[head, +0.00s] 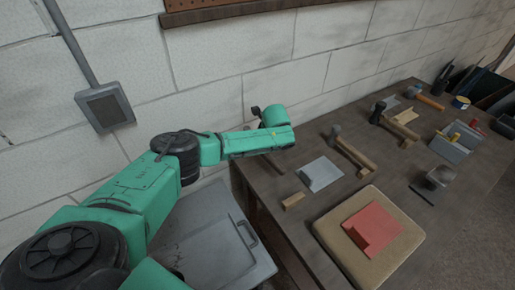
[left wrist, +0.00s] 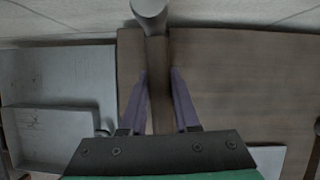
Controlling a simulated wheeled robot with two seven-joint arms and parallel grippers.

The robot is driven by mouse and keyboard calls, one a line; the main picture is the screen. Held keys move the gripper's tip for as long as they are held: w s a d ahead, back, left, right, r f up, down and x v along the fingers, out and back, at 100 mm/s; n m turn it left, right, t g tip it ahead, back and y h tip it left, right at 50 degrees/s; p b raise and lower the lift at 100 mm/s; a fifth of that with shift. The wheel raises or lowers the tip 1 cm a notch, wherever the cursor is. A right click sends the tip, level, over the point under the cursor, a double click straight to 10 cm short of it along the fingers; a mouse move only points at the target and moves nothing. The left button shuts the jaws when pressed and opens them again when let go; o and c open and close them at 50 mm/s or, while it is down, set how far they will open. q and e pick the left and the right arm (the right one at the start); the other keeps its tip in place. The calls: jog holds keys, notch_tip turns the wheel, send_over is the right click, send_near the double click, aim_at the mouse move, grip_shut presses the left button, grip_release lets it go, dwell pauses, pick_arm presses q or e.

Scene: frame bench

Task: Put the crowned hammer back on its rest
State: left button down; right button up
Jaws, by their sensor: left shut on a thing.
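My left gripper (left wrist: 160,100) is shut on the handle of a hammer (left wrist: 158,60). The handle runs away between the two purple fingers, and its round grey head is at the top edge of the left wrist view. In the head view my left arm reaches over the near left end of the bench, and its gripper is mostly hidden behind the wrist. On the bench another hammer (head: 336,133) stands by a wooden rest (head: 352,153), and a dark-headed hammer (head: 378,112) lies by another wooden rest (head: 400,128). I cannot make out a crown mark on any hammer.
The wooden bench (head: 265,185) holds a grey plate (head: 320,173), a small wood block (head: 293,201), and a tan pad (head: 335,238) with a red sheet (head: 374,226). Farther off are a blue-headed hammer with orange handle (head: 430,102) and a grey tool box (head: 449,150). A block wall runs behind.

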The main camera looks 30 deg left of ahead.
aim_at(268, 155)
pick_arm(q)
jog(key=shift+f+b, duration=0.6)
jog(key=shift+f, duration=0.3)
jog(key=shift+f+b, duration=0.35)
jog(key=shift+f, duration=0.15)
jog(key=c, duration=0.6)
grip_release()
jog(key=shift+o, duration=0.2)
jog(key=shift+r, duration=0.1)
jog(key=b+v, duration=0.2)
jog(key=v, duration=1.2)
jog(key=shift+d+r, duration=0.1)
jog(key=shift+r, duration=0.1)
jog(key=shift+s, duration=0.1)
